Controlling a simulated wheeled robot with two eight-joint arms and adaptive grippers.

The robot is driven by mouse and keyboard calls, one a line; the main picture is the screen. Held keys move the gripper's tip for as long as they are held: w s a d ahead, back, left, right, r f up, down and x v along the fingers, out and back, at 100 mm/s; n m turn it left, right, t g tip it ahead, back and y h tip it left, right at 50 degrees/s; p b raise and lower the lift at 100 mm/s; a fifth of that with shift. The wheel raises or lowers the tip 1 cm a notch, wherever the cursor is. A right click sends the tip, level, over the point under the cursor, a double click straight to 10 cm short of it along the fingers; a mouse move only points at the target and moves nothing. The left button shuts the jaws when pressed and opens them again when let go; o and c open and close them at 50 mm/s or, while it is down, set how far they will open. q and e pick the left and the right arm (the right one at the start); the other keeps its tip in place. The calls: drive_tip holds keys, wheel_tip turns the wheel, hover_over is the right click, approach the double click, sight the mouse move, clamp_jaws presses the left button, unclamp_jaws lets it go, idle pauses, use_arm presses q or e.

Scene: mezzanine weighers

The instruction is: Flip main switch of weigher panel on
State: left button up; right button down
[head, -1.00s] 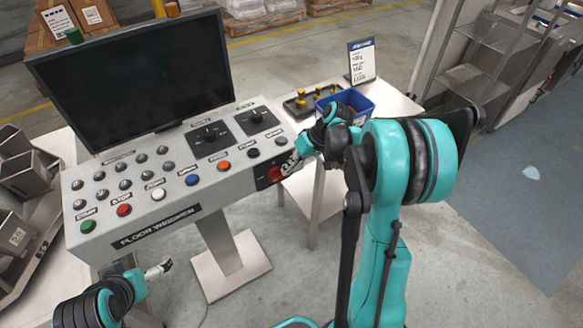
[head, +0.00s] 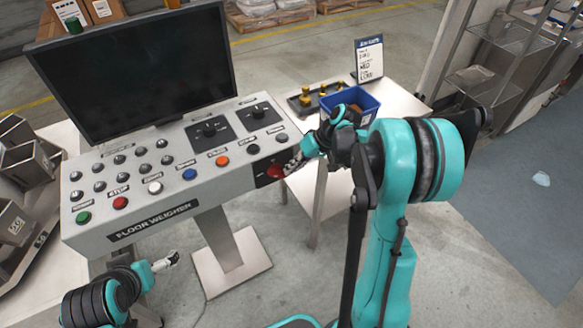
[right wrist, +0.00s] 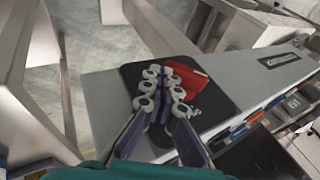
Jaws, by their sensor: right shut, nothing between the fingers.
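The weigher panel (head: 150,205) is a grey sloped console lettered "FLOOR WEIGHER", with rows of coloured buttons and dials. Its main switch (head: 275,171) is a red handle on a black plate at the right end of the front face. In the right wrist view the red handle (right wrist: 197,79) lies at a slant on the black plate (right wrist: 217,105), partly hidden behind the fingers. My right gripper (head: 293,165) is shut and empty, its fingertips (right wrist: 172,72) right at the handle; contact is unclear. My left gripper (head: 170,261) hangs low, clear of the panel; its jaw state is unclear.
A dark monitor (head: 135,75) stands behind the panel. A side table (head: 400,105) to the right holds a blue bin (head: 350,100), brass weights (head: 305,98) and a sign (head: 369,60). Metal bins (head: 25,160) stand at far left. Open floor lies in front.

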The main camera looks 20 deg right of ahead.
use_arm(q)
drive_tip(key=shift+f, duration=0.1)
use_arm(e)
drive_tip(key=shift+f, duration=0.25)
use_arm(q)
drive_tip(key=shift+f+b, duration=0.2)
drive_tip(key=shift+b, duration=0.1)
use_arm(e)
drive_tip(key=shift+d+f, duration=0.1)
drive_tip(key=shift+f, duration=0.25)
use_arm(q)
drive_tip(key=shift+f, duration=0.15)
use_arm(e)
drive_tip(key=shift+f, duration=0.35)
drive_tip(key=shift+r, duration=0.1)
idle(0.6)
